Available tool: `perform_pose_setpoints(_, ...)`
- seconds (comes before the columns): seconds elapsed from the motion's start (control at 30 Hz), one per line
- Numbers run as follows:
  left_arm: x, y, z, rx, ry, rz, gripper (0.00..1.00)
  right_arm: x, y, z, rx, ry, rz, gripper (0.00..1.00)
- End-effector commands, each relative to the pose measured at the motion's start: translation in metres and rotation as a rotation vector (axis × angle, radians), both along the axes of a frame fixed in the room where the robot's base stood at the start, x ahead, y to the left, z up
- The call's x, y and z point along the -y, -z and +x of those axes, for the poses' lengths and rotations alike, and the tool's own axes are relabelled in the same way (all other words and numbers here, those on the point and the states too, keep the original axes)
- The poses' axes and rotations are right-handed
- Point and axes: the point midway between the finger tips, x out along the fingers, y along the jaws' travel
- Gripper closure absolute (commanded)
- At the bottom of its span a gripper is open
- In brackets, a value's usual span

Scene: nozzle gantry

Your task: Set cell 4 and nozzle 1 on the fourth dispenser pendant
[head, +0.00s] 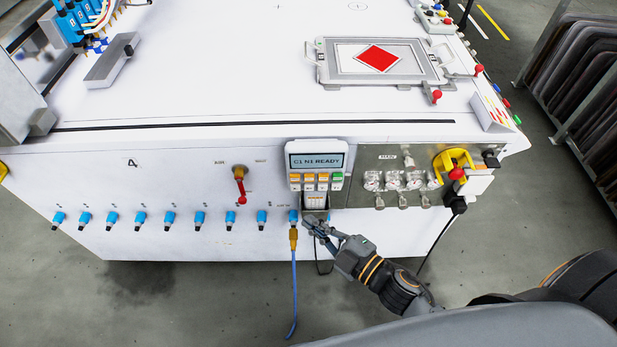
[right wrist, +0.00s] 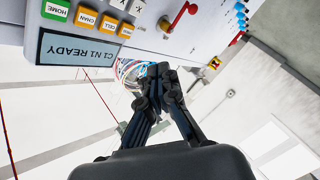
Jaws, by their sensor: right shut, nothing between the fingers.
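The pendant (head: 296,147) is a white box on the front face of the machine. Its display (head: 317,161) reads "C1 N1 READY". Below the display are rows of keys, orange ones and a green one (head: 337,177), with pale keys lower down. My right gripper (head: 309,219) is shut and empty, just below the pendant's lower end. Its fingertips also show in the right wrist view (right wrist: 161,72), apart from the keys. My left gripper is not in view.
A red-handled valve (head: 240,178) stands left of the pendant. A gauge panel (head: 400,181) is to its right. A framed plate (head: 345,65) lies on top.

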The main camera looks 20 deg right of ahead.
Motion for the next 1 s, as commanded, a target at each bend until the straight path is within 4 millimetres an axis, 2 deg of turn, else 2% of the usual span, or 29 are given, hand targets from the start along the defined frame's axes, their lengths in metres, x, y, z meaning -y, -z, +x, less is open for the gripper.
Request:
perform_pose_setpoints(0.2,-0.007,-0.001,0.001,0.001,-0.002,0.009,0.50,0.007,-0.001,0.025,0.004,-0.001,-0.003,1.00)
perform_pose_setpoints(0.53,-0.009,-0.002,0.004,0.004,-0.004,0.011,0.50,0.019,-0.001,0.067,0.002,0.000,-0.001,1.00)
perform_pose_setpoints(0.73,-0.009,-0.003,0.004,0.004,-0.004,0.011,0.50,0.023,0.000,0.079,0.000,0.000,0.000,1.00)
perform_pose_setpoints(1.0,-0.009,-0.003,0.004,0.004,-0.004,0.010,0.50,0.023,0.000,0.081,0.000,0.000,0.001,1.00)
